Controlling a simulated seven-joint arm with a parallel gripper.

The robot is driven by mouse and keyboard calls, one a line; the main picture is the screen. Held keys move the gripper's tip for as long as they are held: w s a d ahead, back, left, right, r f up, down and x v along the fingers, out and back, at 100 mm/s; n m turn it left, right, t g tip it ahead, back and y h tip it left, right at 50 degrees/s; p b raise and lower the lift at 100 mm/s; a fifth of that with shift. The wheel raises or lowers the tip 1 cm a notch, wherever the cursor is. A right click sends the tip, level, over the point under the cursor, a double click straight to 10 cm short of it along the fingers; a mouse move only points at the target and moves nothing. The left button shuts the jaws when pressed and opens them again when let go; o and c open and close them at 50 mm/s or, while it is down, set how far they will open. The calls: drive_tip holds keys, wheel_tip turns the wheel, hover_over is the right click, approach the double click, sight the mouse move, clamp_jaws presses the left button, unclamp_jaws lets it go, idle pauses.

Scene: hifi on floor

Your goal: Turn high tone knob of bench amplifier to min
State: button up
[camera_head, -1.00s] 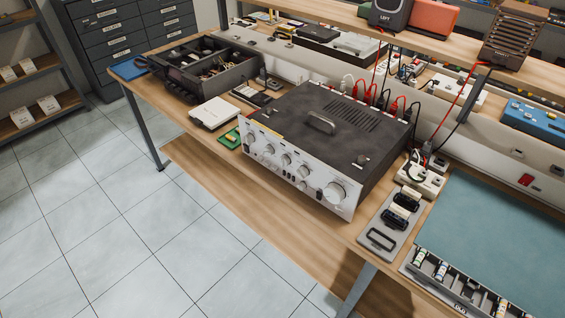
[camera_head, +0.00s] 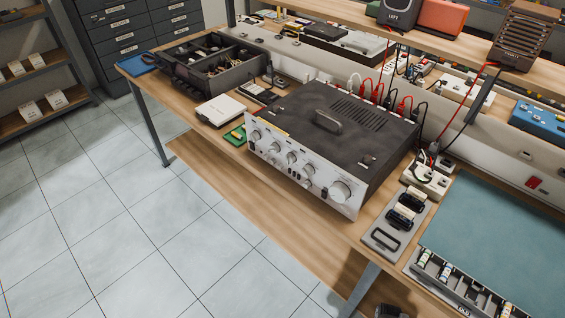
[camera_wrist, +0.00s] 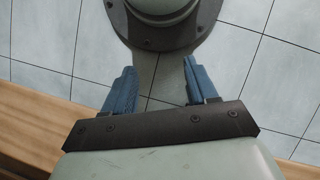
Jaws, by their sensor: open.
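The bench amplifier (camera_head: 335,130) sits on the wooden workbench, with a black top and a silver front panel (camera_head: 275,158) facing the floor side. A row of several silver knobs runs along the panel, with a larger knob (camera_head: 340,191) at its right end. The labels are too small to read, so I cannot tell which knob is high tone. In the wrist view my gripper (camera_wrist: 160,87) is open and empty, its two blue fingers apart over floor tiles. No knob shows between them. The gripper is not clearly visible in the head view.
A black compartment box (camera_head: 215,65), a white device (camera_head: 221,110) and a green board (camera_head: 236,134) lie left of the amplifier. A grey plate with black parts (camera_head: 382,240) and a teal mat (camera_head: 495,235) lie right. Cables rise behind.

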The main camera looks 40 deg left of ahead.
sight(287, 160)
drive_tip(key=a+r+n+t, duration=0.2)
drive_tip(key=a+r+n, duration=0.15)
drive_tip(key=a, duration=0.85)
drive_tip(key=a+r+n+t, duration=0.2)
drive_tip(key=a+r+n, duration=0.15)
drive_tip(key=a, duration=0.75)
drive_tip(key=s+a+r+n+t+y, duration=0.1)
drive_tip(key=s+a+r+n+t, duration=0.25)
drive_tip(key=a+r, duration=0.7)
drive_tip(key=s+a+r+n+t+y, duration=0.2)
drive_tip(key=s+a+r+t, duration=0.3)
drive_tip(key=a+r, duration=0.6)
drive_tip(key=w+a+r+m+t, duration=0.25)
drive_tip(key=r+m+t, duration=0.25)
drive_tip(key=r+m, duration=0.4)
drive_tip(key=w+a+r+m+t, duration=0.1)
drive_tip(key=w+r+m+t, duration=0.4)
drive_tip(key=r+m, duration=0.4)
drive_tip(key=shift+n+t+h, duration=0.35)
drive_tip(key=shift+h, duration=0.05)
drive_tip(key=w, duration=1.2)
drive_tip(key=shift+w+a+r, duration=0.1)
drive_tip(key=shift+w+r, duration=0.25)
drive_tip(key=shift+w, duration=0.05)
